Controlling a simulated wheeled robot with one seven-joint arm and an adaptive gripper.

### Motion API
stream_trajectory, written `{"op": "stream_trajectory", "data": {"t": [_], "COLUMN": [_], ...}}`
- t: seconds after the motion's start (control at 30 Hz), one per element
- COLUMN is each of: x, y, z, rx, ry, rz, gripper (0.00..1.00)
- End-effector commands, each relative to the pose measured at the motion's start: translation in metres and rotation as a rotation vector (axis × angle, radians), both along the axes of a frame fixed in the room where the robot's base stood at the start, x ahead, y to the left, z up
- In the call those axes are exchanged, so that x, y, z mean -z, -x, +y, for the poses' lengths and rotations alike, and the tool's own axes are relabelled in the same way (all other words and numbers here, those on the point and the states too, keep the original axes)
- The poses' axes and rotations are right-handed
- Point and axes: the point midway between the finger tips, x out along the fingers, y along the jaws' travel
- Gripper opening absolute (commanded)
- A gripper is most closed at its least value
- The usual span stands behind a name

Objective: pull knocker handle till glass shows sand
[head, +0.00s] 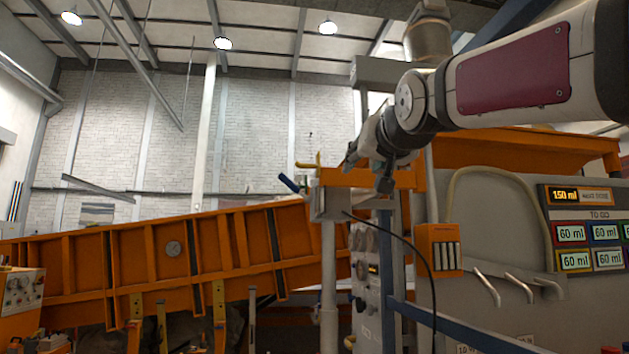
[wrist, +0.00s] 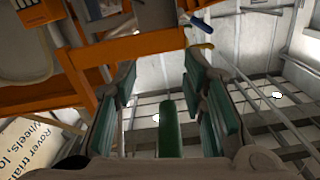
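My gripper (head: 366,174) is in the head view, near the top of the post at the right end of the orange sandbed (head: 140,262). In the wrist view my gripper (wrist: 163,76) has its two green-padded fingers spread wide. A green bar (wrist: 168,130) shows between them; I cannot tell whether it is a handle or part of the gripper. A blue-gripped lever (head: 288,183) and a yellow lever (head: 308,166) stand left of my gripper in the head view, apart from it. Which one is the knocker handle is unclear. I cannot make out the glass or any sand.
A grey panel with an orange-digit display (head: 565,195) and several "60 ml" tags stands at the right. An orange rack (head: 438,250) and bent pipes (head: 520,287) are on it. A black cable (head: 418,255) hangs below my arm. A control box (head: 20,292) is at far left.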

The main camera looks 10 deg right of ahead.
Motion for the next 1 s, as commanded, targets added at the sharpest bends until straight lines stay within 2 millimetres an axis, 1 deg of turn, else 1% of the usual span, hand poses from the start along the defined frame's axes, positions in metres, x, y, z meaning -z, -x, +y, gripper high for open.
{"op": "stream_trajectory", "data": {"t": [0.2, 0.33, 0.47, 0.7, 0.8, 0.9, 1.0], "x": [-0.003, -0.004, -0.005, -0.004, -0.003, -0.003, -0.002], "y": [0.003, 0.014, 0.038, 0.087, 0.102, 0.113, 0.119], "z": [-0.001, -0.001, -0.001, -0.001, -0.001, -0.001, -0.001], "rx": [0.000, 0.001, 0.002, 0.001, 0.001, 0.001, 0.001], "ry": [0.001, 0.000, 0.001, 0.000, 0.000, 0.000, 0.000], "rz": [-0.007, -0.009, -0.010, -0.009, -0.007, -0.006, -0.004], "gripper": [0.38, 0.38, 0.38, 0.38, 0.38, 0.38, 0.38]}}
